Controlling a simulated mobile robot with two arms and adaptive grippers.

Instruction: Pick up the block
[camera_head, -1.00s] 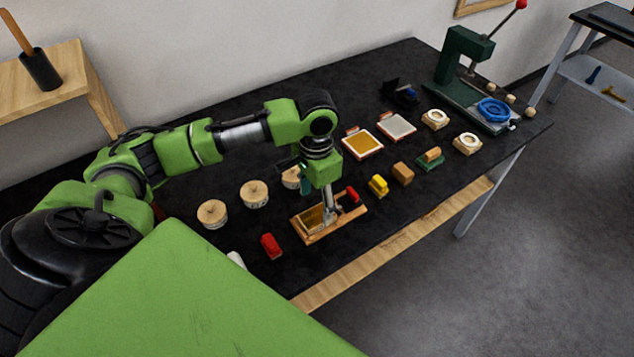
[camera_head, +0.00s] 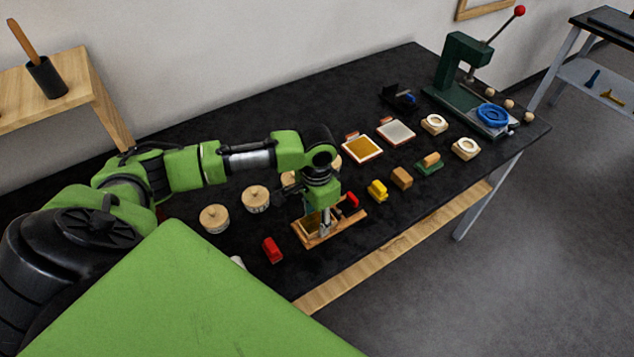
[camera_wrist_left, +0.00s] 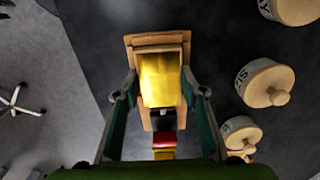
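A wooden tray (camera_head: 345,228) lies near the front edge of the black table, with a gold-yellow surface inside; it also shows in the wrist view (camera_wrist_left: 158,40). A red block (camera_head: 350,201) is at its right end, seen low in the wrist view (camera_wrist_left: 164,138). More small blocks stand on the table: red (camera_head: 272,250), yellow (camera_head: 378,191) and tan (camera_head: 402,179). Which block is meant, I cannot tell. My left gripper (camera_wrist_left: 158,88) is open over the tray, its fingers on either side of the gold-yellow part (camera_wrist_left: 160,72); contact is unclear. My right gripper is not in view.
Round wooden-lidded pots (camera_head: 256,199) stand behind the tray. A block on a green base (camera_head: 430,164), two flat framed pads (camera_head: 361,149) and pale rings (camera_head: 466,149) lie to the right. A green lever press (camera_head: 464,75) stands at the far right.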

